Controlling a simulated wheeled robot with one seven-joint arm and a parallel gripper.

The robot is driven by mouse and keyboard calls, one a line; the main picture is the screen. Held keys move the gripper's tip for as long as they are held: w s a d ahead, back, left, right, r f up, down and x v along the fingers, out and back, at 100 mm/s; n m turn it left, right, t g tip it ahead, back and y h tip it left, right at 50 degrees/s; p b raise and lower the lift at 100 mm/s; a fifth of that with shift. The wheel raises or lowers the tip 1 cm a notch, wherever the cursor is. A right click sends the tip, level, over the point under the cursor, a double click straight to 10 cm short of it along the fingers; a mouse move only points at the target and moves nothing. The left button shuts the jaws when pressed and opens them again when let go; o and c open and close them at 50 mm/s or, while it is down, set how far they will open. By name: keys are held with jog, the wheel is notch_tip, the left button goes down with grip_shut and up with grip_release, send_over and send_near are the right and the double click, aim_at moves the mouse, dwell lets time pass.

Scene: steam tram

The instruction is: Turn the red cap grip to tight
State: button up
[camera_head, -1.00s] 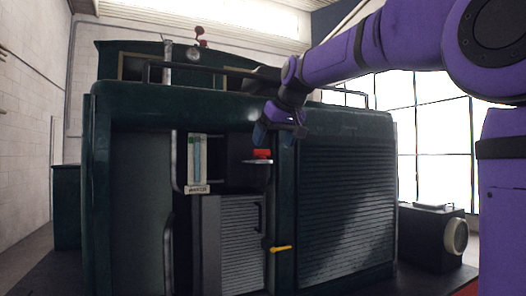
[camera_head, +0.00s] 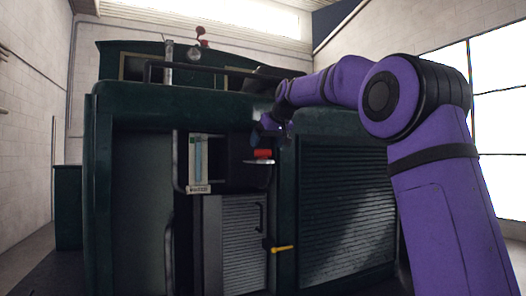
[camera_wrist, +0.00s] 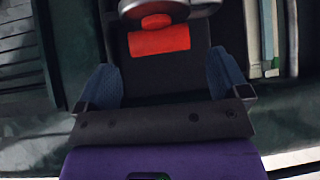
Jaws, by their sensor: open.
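The red cap grip (camera_head: 263,153) sits above a small light-coloured round plate (camera_head: 257,162) in the dark recess of the green tram body. In the wrist view the red cap grip (camera_wrist: 158,40) shows as a red bar with a round red part, in front of the grey rim. My gripper (camera_head: 270,128) is just above the cap grip in the head view. In the wrist view my gripper (camera_wrist: 155,85) has its two blue fingers wide apart, with the red grip beyond and between them. It does not touch the grip. Tight markings cannot be made out.
A gauge with a blue tube (camera_head: 198,160) stands left of the cap. A yellow lever (camera_head: 282,248) sticks out below, beside a grey slatted door (camera_head: 242,240). A louvred green panel (camera_head: 345,205) lies to the right. A rail (camera_head: 205,68) runs along the top.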

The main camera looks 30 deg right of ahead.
aim_at(263, 153)
jog(key=shift+x, duration=2.05)
